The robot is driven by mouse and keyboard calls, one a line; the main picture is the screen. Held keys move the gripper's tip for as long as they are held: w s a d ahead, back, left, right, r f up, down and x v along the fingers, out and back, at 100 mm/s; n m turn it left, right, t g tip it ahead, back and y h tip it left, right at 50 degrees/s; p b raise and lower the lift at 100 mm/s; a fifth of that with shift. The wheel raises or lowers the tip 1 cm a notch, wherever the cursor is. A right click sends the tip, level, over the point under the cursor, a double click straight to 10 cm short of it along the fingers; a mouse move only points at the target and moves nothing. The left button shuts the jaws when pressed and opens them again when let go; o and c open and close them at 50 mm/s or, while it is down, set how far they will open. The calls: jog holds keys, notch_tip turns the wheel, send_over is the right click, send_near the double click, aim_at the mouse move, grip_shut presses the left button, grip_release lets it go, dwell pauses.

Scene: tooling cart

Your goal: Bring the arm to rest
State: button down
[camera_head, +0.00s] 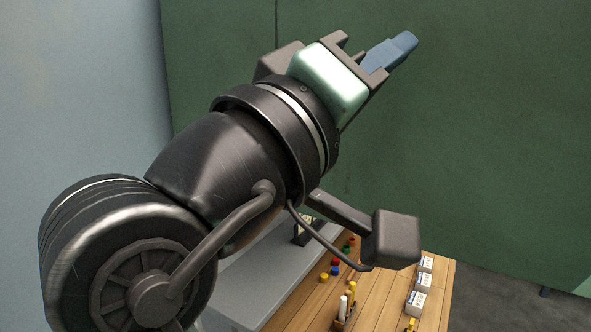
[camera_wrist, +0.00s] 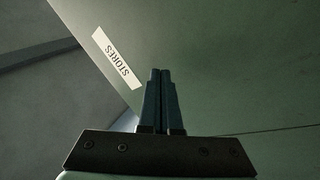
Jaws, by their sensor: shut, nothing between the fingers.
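My gripper (camera_head: 391,52) is raised high in the head view, with my arm stretched up and to the right across the picture. Its blue fingers are together and hold nothing. In the wrist view my gripper (camera_wrist: 161,72) shows its two dark fingers side by side, shut, against a green surface. My gripper is well above the cart top and apart from everything on it.
The wooden top (camera_head: 383,297) below carries white labelled boxes (camera_head: 416,301), small coloured pieces (camera_head: 335,268) and a holder with upright items (camera_head: 345,312). A grey surface (camera_head: 262,275) lies beside it. A green wall (camera_head: 480,130) stands behind; a STORES sign (camera_wrist: 117,58) shows.

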jog(key=s+a+f+t+y+b, duration=0.2)
jog(key=s+a+t+y, duration=0.5)
jog(key=t+y, duration=0.4)
jog(key=y+b, duration=0.1)
jog(key=y, duration=0.3)
jog(key=shift+a+m+t, duration=0.15)
jog(key=shift+m+t, duration=0.15)
jog(key=shift+m, duration=0.1)
